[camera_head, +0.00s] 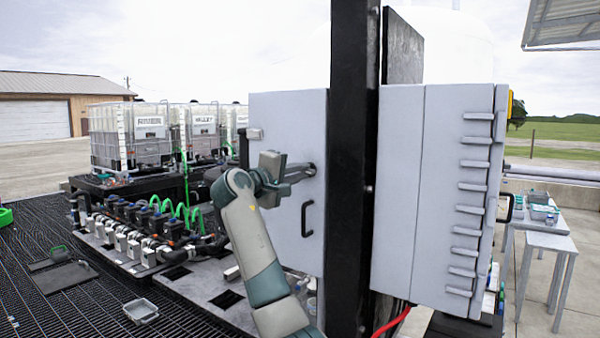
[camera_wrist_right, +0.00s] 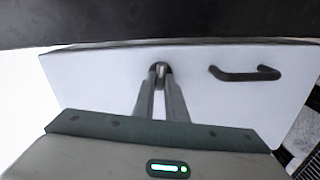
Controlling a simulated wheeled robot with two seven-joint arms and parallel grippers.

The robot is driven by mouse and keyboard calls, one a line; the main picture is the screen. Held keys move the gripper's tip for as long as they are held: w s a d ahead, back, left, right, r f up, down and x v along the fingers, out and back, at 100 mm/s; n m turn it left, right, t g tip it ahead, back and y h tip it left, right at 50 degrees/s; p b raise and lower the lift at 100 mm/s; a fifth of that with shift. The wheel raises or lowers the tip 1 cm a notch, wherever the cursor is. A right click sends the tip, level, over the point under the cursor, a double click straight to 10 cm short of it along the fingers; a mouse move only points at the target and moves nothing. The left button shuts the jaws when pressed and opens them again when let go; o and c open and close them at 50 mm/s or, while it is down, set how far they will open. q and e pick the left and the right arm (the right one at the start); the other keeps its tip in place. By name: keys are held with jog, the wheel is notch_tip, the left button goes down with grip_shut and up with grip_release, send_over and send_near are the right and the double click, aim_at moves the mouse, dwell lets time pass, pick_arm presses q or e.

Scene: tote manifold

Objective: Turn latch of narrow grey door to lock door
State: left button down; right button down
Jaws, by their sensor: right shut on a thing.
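The narrow grey door (camera_head: 270,115) stands left of the black post in the head view and fills much of the right wrist view (camera_wrist_right: 100,75). A black handle (camera_head: 307,218) is on it, also seen in the wrist view (camera_wrist_right: 245,74). The latch (camera_wrist_right: 161,72) is a small dark round part with a lighter middle. My right gripper (camera_head: 309,170) is at the latch; in the wrist view its fingertips (camera_wrist_right: 161,76) are closed together on it. The fingers partly hide the latch. My left gripper is in neither view.
A black post (camera_head: 354,170) stands right beside the door. A wide grey cabinet (camera_head: 425,190) is right of the post. Pumps and pipes (camera_head: 150,225) sit low at the left, with caged tanks (camera_head: 130,135) behind. Small tables (camera_head: 545,243) are at far right.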

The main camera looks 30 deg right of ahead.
jog(key=shift+n, duration=1.1)
jog(key=c, duration=1.8)
grip_release()
jog(key=shift+w, duration=0.1)
jog(key=shift+a+f, duration=0.1)
jog(key=b+v, duration=0.8)
jog(key=v, duration=0.9)
jog(key=shift+a, duration=0.2)
